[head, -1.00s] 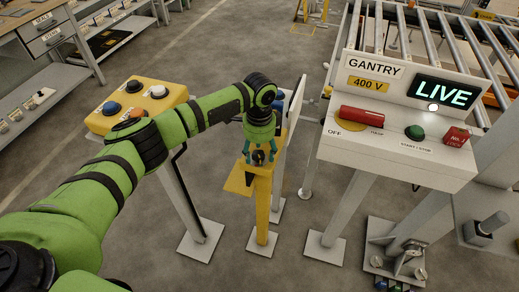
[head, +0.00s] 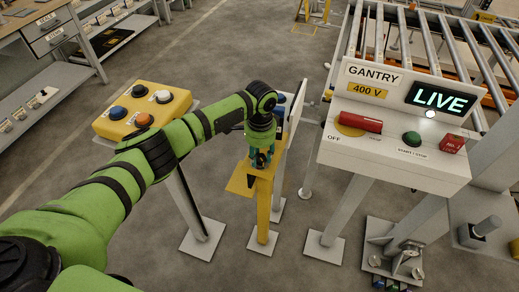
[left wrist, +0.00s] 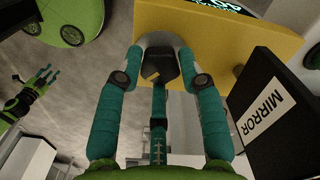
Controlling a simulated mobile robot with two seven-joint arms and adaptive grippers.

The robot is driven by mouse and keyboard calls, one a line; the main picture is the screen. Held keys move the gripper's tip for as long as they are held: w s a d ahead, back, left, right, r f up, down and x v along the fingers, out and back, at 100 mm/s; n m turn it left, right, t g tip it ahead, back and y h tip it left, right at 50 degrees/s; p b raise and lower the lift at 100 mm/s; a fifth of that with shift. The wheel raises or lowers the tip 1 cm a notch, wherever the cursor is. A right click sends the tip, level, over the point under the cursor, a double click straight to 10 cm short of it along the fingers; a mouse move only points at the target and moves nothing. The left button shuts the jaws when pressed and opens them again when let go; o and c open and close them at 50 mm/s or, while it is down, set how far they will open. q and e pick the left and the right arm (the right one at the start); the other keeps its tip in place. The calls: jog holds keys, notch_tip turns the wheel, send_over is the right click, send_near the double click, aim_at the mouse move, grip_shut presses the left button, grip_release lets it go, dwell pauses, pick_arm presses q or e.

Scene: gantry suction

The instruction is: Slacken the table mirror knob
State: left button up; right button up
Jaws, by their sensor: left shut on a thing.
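My left gripper (head: 261,163) is at the top of a yellow post, beside an upright panel. In the left wrist view its teal fingers (left wrist: 160,78) are closed around a dark knob (left wrist: 153,73), which they partly cover. A black block with a white MIRROR label (left wrist: 262,113) stands just right of the fingers. The knob is hidden by the gripper in the head view. My right gripper (left wrist: 40,78) shows small at the left of the left wrist view, its teal fingers spread and empty.
A yellow button box (head: 143,108) stands left of the post. A gantry console (head: 395,150) with a red handle (head: 360,121) and a lit LIVE sign (head: 438,97) stands to the right. A yellow plate (left wrist: 225,38) lies close beyond the left fingers. Roller conveyor behind.

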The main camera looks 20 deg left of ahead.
aim_at(262, 156)
pick_arm(q)
jog(key=n, duration=0.1)
jog(key=n+p, duration=0.2)
jog(key=shift+w+d+r, duration=0.1)
jog(key=shift+d+r, duration=0.2)
jog(key=shift+w+n+p, duration=0.1)
jog(key=shift+n+p, duration=0.55)
jog(key=shift+n, duration=0.05)
jog(key=shift+w+a, duration=0.1)
jog(key=o, duration=1.1)
jog(key=shift+o, duration=0.2)
jog(key=shift+f, duration=0.15)
notch_tip(262, 156, up, 12)
jog(key=shift+f, duration=0.1)
